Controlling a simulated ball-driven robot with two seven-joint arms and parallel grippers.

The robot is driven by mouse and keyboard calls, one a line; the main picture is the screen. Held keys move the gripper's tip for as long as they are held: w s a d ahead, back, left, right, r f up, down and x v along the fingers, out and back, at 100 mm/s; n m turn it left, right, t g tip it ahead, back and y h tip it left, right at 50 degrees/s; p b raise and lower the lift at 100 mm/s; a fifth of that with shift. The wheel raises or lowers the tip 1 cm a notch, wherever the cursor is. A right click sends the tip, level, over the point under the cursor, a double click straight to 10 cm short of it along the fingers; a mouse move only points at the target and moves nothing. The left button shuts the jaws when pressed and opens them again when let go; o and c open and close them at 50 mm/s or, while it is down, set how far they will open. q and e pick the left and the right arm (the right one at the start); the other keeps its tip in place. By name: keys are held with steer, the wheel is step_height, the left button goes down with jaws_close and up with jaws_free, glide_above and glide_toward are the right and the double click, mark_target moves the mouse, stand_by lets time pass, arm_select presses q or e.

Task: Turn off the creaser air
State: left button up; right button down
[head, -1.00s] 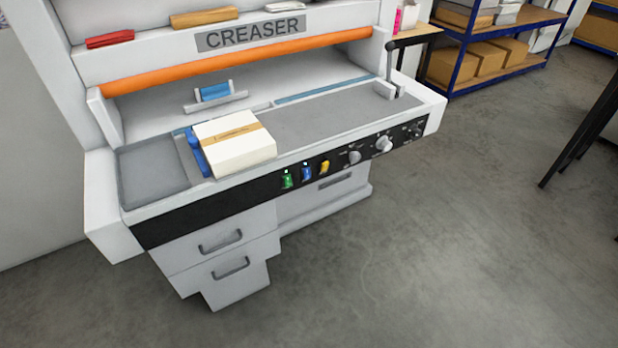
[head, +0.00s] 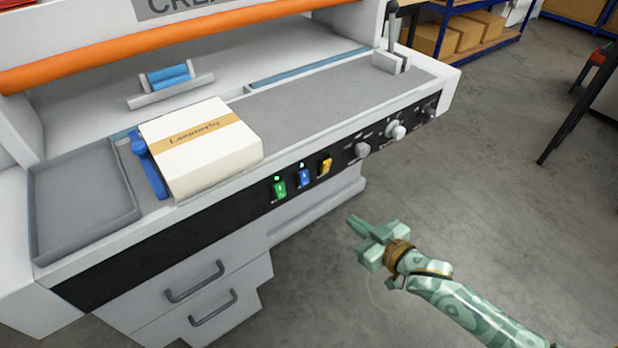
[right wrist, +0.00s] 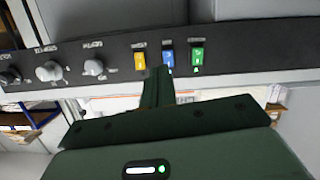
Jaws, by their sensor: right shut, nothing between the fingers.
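The creaser's black control panel (head: 345,160) runs along its front edge. It carries a green rocker switch (head: 279,189), a blue one (head: 304,177) and a yellow one (head: 324,167). Small lamps glow above the green and blue switches. The labels are too small to read, so I cannot tell which is the air. My right gripper (head: 357,224) is shut and empty, in front of and below the panel, apart from it. In the right wrist view its fingers (right wrist: 156,75) point toward the blue switch (right wrist: 168,57) and the yellow switch (right wrist: 140,61).
Knobs (head: 396,131) sit right of the switches. A white box with a tan band (head: 200,165) and a blue item (head: 150,168) lie on the bed. A lever (head: 391,30) stands at the bed's right end. Open floor lies to the right.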

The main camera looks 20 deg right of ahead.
step_height(320, 180, up, 3)
steer(key=a, duration=0.1)
steer(key=m+b, duration=0.1)
steer(key=b, duration=0.5)
glide_toward(306, 182)
steer(key=shift+y, duration=0.4)
steer(key=x, duration=0.6)
steer(key=shift+d+f, duration=0.2)
steer(key=shift+f, duration=0.2)
arm_select(q)
steer(key=shift+g, duration=0.4)
steer(key=shift+s+a+f, duration=0.1)
steer(key=shift+s+f, duration=0.25)
steer(key=shift+f, duration=0.5)
steer(key=shift+s+d+f, duration=0.1)
steer(key=shift+s+f, duration=0.3)
steer(key=shift+f, duration=0.45)
steer(key=shift+s+a+f, duration=0.1)
steer(key=shift+s+f, duration=0.25)
steer(key=shift+f, duration=0.5)
arm_select(e)
steer(key=shift+w+a+r, duration=0.15)
steer(key=shift+w+a, duration=0.05)
steer(key=shift+w, duration=0.25)
